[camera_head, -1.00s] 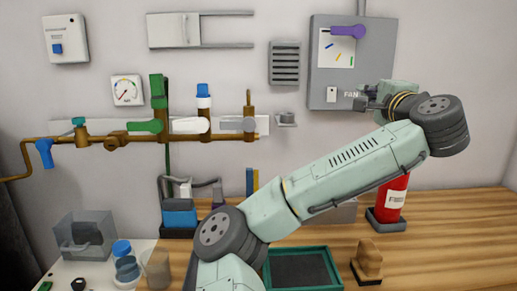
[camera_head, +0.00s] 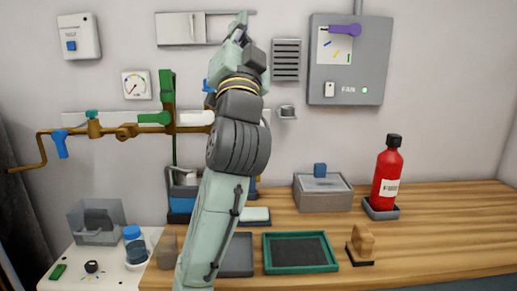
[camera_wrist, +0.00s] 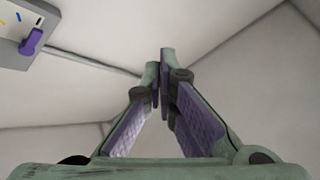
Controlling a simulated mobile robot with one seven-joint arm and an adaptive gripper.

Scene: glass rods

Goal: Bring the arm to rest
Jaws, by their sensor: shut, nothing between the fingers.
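My gripper (camera_head: 241,22) points up at the top of my raised arm, in front of the wall, in the head view. In the wrist view my gripper (camera_wrist: 160,62) has its two purple-padded fingers together at the tips, with nothing between them. It is clear of the bench and touches nothing that I can see. My arm hides part of the pipework and part of the bench behind it.
A fan box (camera_head: 372,75) with a purple lever and a lit green light hangs on the right wall. Brown pipework (camera_head: 105,131) with valves runs at left. On the bench stand a red bottle (camera_head: 386,178), a grey box (camera_head: 323,195) and a green-rimmed tray (camera_head: 268,262). The bench's right side has free room.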

